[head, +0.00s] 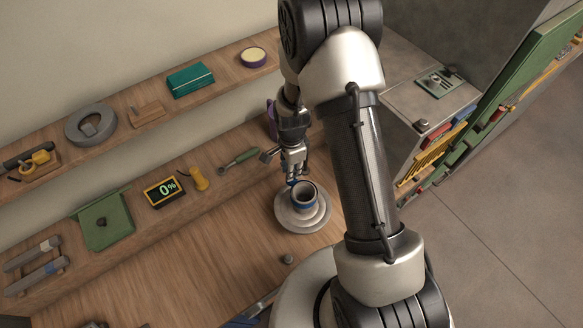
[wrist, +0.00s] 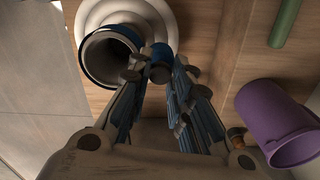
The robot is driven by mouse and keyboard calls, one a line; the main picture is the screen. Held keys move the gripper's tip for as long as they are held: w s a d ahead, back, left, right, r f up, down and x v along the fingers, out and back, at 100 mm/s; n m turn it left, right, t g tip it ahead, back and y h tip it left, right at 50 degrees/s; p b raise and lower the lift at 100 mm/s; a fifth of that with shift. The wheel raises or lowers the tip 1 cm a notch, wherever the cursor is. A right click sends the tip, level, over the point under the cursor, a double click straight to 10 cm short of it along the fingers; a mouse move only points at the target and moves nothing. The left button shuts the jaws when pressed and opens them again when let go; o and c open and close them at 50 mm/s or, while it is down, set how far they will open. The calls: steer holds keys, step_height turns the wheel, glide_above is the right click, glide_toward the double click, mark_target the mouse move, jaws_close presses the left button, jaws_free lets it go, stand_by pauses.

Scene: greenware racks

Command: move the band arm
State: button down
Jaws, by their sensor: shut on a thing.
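A grey round wheel (head: 290,222) stands on the wooden bench, with a grey open pot (head: 305,194) upright on it. The pot's dark hollow mouth also shows in the wrist view (wrist: 108,57). A blue band part (head: 292,182) sits at the pot's near-gripper side; its round blue end (wrist: 160,73) lies between my fingertips. I take it for the band arm, though most of it is hidden behind my fingers and the pot. My gripper (wrist: 158,70) is shut on this blue end, beside the pot. In the head view my gripper (head: 293,168) points down at the pot's back edge.
A green-handled tool (head: 240,160) lies on the ledge behind, near a yellow tool (head: 199,179) and a display reading 0% (head: 164,190). The bench (head: 190,260) left of the wheel is mostly clear.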

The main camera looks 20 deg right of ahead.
steer(key=w+a+m+b, duration=0.4)
steer(key=w+m, duration=0.2)
steer(key=shift+w+a+m+b, duration=0.3)
steer(key=shift+w+m+b, duration=0.05)
steer(key=shift+w+m, duration=0.05)
stand_by(0.4)
stand_by(0.3)
steer(key=c, duration=1.4)
jaws_free()
step_height(320, 180, up, 12)
